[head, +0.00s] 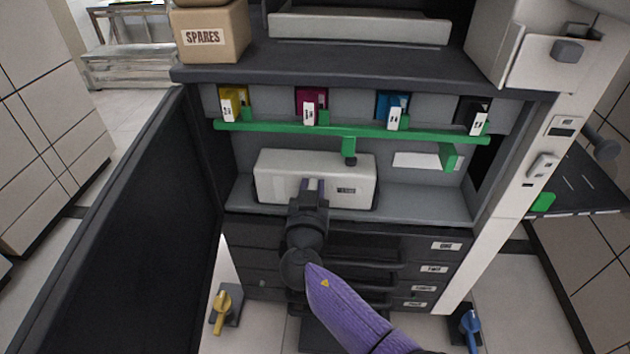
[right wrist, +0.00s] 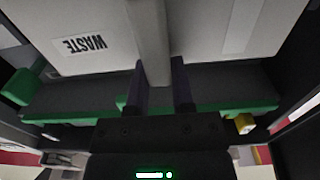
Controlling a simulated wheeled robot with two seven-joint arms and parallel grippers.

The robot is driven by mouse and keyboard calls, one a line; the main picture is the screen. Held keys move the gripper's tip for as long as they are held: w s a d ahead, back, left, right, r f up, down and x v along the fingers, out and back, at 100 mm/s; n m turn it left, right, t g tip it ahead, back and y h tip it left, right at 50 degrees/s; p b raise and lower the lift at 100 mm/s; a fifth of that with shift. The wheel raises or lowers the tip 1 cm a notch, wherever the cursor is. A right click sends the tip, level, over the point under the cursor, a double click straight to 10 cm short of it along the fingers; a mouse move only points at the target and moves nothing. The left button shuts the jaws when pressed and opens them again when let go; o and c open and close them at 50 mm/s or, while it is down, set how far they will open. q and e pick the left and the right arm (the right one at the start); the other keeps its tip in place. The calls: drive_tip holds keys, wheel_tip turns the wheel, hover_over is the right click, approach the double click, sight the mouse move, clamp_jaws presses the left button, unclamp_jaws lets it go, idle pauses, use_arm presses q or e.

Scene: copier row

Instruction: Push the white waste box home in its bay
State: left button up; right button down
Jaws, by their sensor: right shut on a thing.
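The white waste box (head: 275,180) sits level in the open bay of the copier, on the grey shelf (head: 420,207) below the green bar. My right gripper (head: 313,186) is at the middle of the box's front. In the right wrist view my right gripper (right wrist: 160,82) is shut on the box's upright grey grip, one finger on each side. How deep the box sits in the bay is hard to tell. My left gripper is out of view.
A green bar (head: 270,126) crosses above the box, with a green latch (head: 348,146) hanging over its top. Yellow, magenta, blue and black cartridges stand above. The open dark door (head: 130,230) stands left. Drawers (head: 430,245) lie below. Shelf space right of the box is free.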

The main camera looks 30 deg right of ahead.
drive_tip(key=shift+x, duration=0.95)
drive_tip(key=shift+c, duration=2)
unclamp_jaws()
